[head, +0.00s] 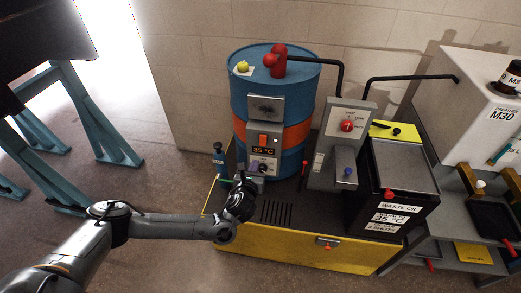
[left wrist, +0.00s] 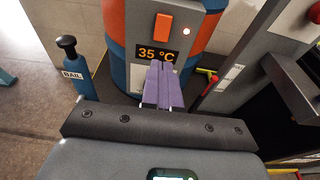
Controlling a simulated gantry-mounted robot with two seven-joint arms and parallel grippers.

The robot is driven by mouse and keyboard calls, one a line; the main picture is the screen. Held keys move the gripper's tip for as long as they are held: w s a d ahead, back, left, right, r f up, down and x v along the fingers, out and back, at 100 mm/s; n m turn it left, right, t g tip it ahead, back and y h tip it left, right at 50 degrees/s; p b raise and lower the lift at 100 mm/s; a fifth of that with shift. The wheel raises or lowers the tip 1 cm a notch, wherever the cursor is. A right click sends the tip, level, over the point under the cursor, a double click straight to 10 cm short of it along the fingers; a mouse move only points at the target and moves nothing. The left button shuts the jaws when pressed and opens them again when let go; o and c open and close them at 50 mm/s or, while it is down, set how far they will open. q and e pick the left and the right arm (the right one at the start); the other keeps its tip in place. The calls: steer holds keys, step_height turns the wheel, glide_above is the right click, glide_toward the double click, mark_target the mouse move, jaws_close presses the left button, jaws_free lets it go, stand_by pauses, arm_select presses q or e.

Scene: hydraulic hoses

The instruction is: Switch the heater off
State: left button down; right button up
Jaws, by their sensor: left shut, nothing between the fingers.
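The heater control box (head: 252,133) is grey and sits on the front of a blue drum (head: 240,95) with an orange band. It carries an orange rocker switch (head: 264,140), a small bright lamp beside it and a display (head: 263,150) reading 35 °C. In the left wrist view the switch (left wrist: 163,27), the lamp (left wrist: 186,31) and the display (left wrist: 158,54) are at the top. My left gripper (head: 262,169) has its purple fingers closed and empty. In the left wrist view the fingertips (left wrist: 161,66) are just below the display and cover the lower panel. Contact cannot be told.
A blue bottle (left wrist: 82,72) labelled "BAIL" stands left of the box. A grey post with a red knob (head: 347,126) and a black waste oil bin (head: 405,180) stand right, on the yellow-edged base (head: 290,248). A red pump (head: 275,62) tops the drum.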

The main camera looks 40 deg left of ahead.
mark_target(262, 144)
arm_select(q)
steer(key=b+x, duration=0.4)
steer(key=x, duration=0.8)
steer(key=shift+f, duration=0.1)
